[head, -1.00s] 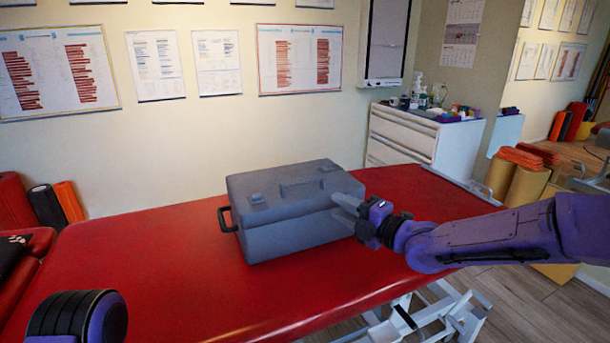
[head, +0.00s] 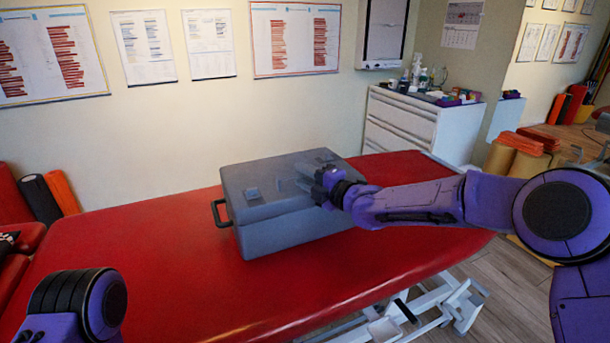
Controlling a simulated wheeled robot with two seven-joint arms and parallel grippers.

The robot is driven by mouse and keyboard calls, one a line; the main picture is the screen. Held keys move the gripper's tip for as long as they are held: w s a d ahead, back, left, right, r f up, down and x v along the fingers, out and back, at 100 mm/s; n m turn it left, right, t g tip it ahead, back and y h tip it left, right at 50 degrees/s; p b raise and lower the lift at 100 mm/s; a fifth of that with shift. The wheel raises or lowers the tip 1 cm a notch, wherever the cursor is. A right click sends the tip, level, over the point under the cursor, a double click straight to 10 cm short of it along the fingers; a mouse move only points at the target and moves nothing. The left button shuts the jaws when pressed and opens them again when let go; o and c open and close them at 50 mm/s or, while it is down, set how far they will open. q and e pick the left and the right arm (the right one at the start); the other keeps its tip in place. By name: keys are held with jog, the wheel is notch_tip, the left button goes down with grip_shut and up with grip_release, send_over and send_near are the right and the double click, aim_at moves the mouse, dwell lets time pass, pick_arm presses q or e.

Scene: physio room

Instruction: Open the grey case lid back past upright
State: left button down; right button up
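The grey case (head: 285,232) stands on the red treatment table, with a black side handle at its left end. Its lid (head: 265,172) looks down on the body, with a seam along the front; I cannot tell whether it is slightly raised. Two small raised latches sit on the lid top. My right gripper (head: 299,178) is over the front right part of the lid, its grey fingers apart and pointing left. I cannot tell whether they touch the lid. The gripper and wrist hide part of the lid's front edge. Only a purple part of my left arm shows at bottom left; its gripper is out of view.
The red table (head: 150,275) is clear left of and in front of the case. A wall with posters (head: 295,40) stands behind. A white drawer cabinet (head: 410,125) with bottles stands behind to the right, and rolled mats (head: 515,157) lie beyond it.

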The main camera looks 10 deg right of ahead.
jog(key=shift+c, duration=0.3)
grip_shut()
dwell(1.1)
